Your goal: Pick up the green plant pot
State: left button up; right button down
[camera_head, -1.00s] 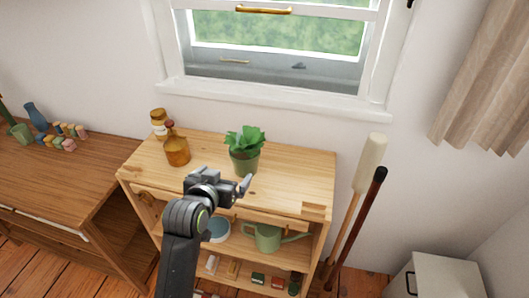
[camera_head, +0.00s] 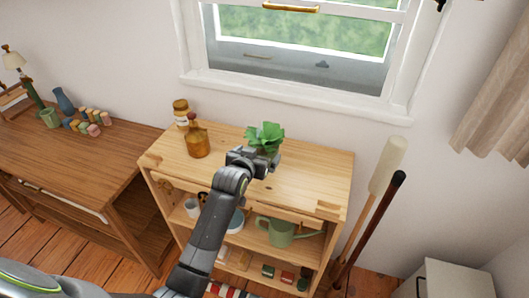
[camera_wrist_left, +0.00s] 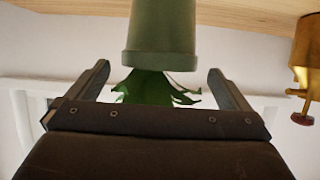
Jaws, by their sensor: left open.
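The green plant pot (camera_wrist_left: 162,30) with its leafy plant (camera_head: 265,137) stands upright on top of the light wooden shelf unit (camera_head: 310,177). In the head view my left gripper (camera_head: 262,158) is in front of the pot and hides most of it. The left wrist view is upside down. There the pot's rim and leaves show between the two spread fingers (camera_wrist_left: 158,72), with a gap on each side. The left gripper is open and empty; I cannot tell how far the pot lies between the fingers. My right gripper is out of view.
An amber bottle (camera_head: 198,138) and an amber jar (camera_head: 181,113) stand left of the plant. The window sill (camera_head: 300,102) is behind. The shelf top to the right is clear. A green watering can (camera_head: 281,232) sits below. Two long handles (camera_head: 372,220) lean at right.

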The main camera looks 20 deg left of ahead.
aim_at(260, 153)
pick_arm(q)
jog(key=shift+w+f, duration=0.2)
jog(key=shift+w, duration=0.25)
jog(key=shift+f+p+x, duration=0.25)
jog(key=shift+p+x, duration=0.3)
jog(key=shift+x, duration=1.5)
jog(key=shift+s, duration=0.1)
jog(key=shift+c, duration=0.4)
